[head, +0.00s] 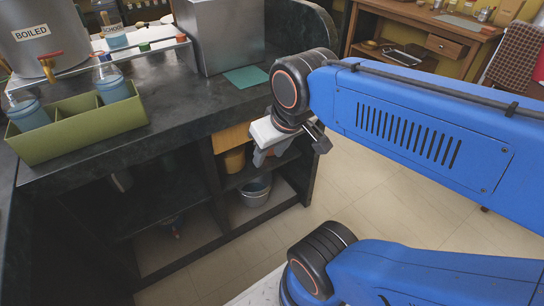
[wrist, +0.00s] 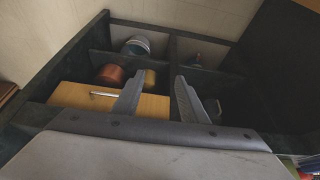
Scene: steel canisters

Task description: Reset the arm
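My blue arm reaches in from the right in the head view, and my gripper (head: 265,155) hangs at its end, just off the edge of the dark counter. In the wrist view my gripper (wrist: 160,77) shows two grey fingers spread apart with nothing between them. The gripper is open and empty, and it touches nothing that I can see. In the head view the fingers are partly hidden by the wrist.
The dark counter (head: 170,120) holds a steel canister labelled BOILED (head: 35,45), a green divided caddy (head: 85,138) with bottles and a steel box (head: 225,40). Shelves below hold a metal bucket (head: 255,190) and pots. Tiled floor (head: 375,185) lies open to the right.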

